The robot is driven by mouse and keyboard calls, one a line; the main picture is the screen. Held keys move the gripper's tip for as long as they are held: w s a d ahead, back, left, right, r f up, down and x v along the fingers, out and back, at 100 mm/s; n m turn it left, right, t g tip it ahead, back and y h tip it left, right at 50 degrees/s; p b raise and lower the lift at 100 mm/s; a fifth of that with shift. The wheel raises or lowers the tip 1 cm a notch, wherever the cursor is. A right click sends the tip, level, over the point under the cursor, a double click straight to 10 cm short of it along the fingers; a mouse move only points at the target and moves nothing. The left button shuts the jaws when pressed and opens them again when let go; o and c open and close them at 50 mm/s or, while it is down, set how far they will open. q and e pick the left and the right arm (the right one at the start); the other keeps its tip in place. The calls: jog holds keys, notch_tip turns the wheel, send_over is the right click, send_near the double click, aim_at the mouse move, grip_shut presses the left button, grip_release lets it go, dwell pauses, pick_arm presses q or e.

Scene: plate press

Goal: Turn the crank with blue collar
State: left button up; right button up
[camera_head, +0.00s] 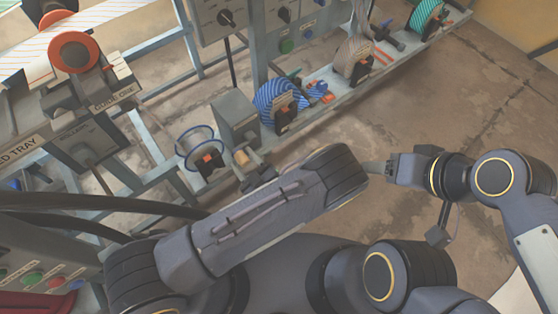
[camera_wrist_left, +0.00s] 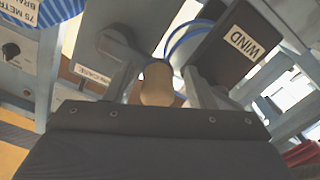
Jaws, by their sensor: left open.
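A tan rounded crank handle (camera_wrist_left: 157,85) shows in the wrist view between the two grey fingers of my left gripper (camera_wrist_left: 160,88). The fingers are open on either side of it; I cannot tell whether they touch it. In the head view the handle (camera_head: 241,156) is a small tan spot below a grey box (camera_head: 235,117), with my left gripper (camera_head: 251,168) at it, partly hidden by my forearm. I cannot clearly make out a blue collar. My right gripper (camera_head: 385,167) is at right, away from the box.
A thin blue ring (camera_head: 197,142) stands left of the box. A blue striped roll (camera_head: 277,102) is just right of it, with a brown roll (camera_head: 353,59) and a teal roll (camera_head: 427,15) further along the rail. Bare floor (camera_head: 440,105) lies to the right.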

pick_arm(q)
jog(key=shift+f+n+b, duration=0.3)
jog(key=shift+f+n, duration=0.25)
jog(key=shift+n, duration=0.05)
jog(key=w+d+f+n+b, duration=0.1)
jog(key=w+d+n+b, duration=0.25)
jog(key=n, duration=1.05)
jog(key=w+d+n+b, duration=0.3)
jog(key=d+n+b, duration=0.15)
jog(key=n, duration=0.85)
jog(key=p+v, duration=0.2)
jog(key=v, duration=0.6)
jog(key=shift+d+n, duration=0.4)
